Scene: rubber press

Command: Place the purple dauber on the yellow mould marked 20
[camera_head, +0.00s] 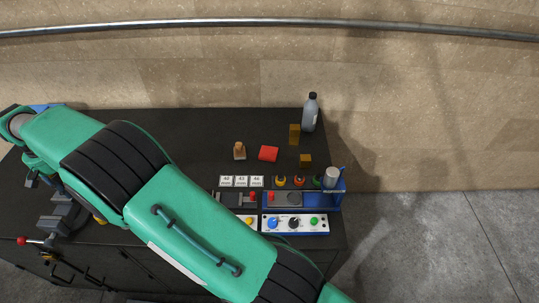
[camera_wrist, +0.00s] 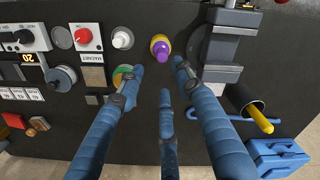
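A purple dauber-like piece (camera_wrist: 163,52) stands upright in or on a yellow round piece (camera_wrist: 155,41) on the dark bench, upper middle of the wrist view. I cannot tell whether this yellow piece is the mould. A yellow "20" (camera_wrist: 27,57) shows at the left edge, partly turned; which piece it belongs to is unclear. My gripper (camera_wrist: 158,68) has three blue fingers, spread apart with nothing between them. The fingertips are just short of the purple piece and seem not to touch it. In the head view my arm covers this area.
A grey clamp-like device (camera_wrist: 225,45), a black cylinder with a yellow handle (camera_wrist: 258,117) and a blue box (camera_wrist: 277,158) are at right. A red knob (camera_wrist: 84,36) and grey dial (camera_wrist: 60,78) are at left. A green-yellow disc (camera_wrist: 120,75) is partly behind one finger.

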